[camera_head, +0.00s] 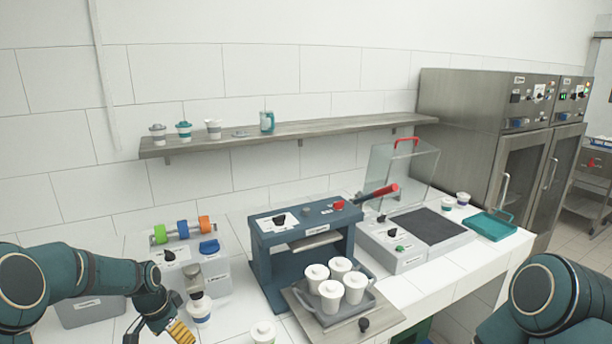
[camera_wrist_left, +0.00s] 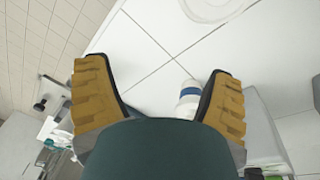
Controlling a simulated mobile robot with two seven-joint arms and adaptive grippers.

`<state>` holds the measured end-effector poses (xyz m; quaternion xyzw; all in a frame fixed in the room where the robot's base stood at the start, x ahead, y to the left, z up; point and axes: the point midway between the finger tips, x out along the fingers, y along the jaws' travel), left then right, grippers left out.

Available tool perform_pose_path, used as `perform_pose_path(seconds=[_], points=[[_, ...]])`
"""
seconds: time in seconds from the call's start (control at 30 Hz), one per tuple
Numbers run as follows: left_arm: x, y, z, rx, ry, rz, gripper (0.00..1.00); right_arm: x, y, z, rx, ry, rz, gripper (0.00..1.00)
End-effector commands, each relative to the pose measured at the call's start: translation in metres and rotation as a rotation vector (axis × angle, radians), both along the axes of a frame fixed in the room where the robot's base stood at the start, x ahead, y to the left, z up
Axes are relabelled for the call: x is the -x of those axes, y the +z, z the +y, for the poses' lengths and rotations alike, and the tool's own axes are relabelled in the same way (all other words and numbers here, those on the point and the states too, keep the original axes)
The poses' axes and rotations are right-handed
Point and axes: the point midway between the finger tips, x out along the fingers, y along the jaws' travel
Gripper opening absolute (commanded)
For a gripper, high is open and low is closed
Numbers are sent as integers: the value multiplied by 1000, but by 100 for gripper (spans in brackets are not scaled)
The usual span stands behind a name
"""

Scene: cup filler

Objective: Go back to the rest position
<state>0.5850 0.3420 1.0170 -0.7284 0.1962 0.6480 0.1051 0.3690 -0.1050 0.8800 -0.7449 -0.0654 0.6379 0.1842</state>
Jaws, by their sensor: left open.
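My left gripper (camera_head: 178,334) is low at the bottom left of the head view, over the white counter, beside the filling machine. In the left wrist view its two yellow-padded fingers (camera_wrist_left: 158,80) are spread wide apart, with bare counter between them and nothing held. A white cup with a blue band (camera_head: 200,314) stands under the machine's nozzle, just right of the gripper. A white and blue cup (camera_wrist_left: 187,101) shows close to the right finger in the left wrist view, apart or touching I cannot tell. My right arm shows at the lower right; its gripper is out of view.
The grey filling machine (camera_head: 212,272) is close to my left gripper. A white lidded cup (camera_head: 263,332) stands at the front edge. A blue press (camera_head: 290,255) and a tray (camera_head: 330,316) with several white cups are further right. A shelf (camera_head: 300,132) is on the wall.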

Motion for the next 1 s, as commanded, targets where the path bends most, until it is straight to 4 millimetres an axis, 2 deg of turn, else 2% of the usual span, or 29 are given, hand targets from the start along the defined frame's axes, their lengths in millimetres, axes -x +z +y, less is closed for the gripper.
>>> perform_pose_path(seconds=[0.03, 0.2, 0.27, 0.4, 0.5, 0.6, 0.7, 0.8, 1.0], points=[[8, -30, -26, 31, 19, 4, 83, 1, -9, 0, 1, 1, 2, 47], [46, -106, -109, 128, 145, 2, 83, 3, -29, 1, 2, 3, 7, 47], [66, -130, -136, 159, 201, 8, 83, 3, -36, 1, 3, 3, 8, 47], [124, -177, -192, 217, 341, 32, 83, 4, -54, 2, 5, 4, 11, 47], [166, -197, -218, 239, 438, 50, 83, 5, -64, 3, 6, 6, 13, 47], [197, -207, -232, 248, 512, 61, 83, 5, -70, 3, 8, 6, 14, 47], [215, -211, -238, 251, 556, 64, 83, 5, -73, 3, 8, 7, 14, 47], [222, -212, -240, 252, 575, 65, 83, 5, -74, 3, 8, 7, 14, 47], [222, -211, -240, 253, 577, 63, 83, 5, -73, 3, 8, 7, 14, 47]])
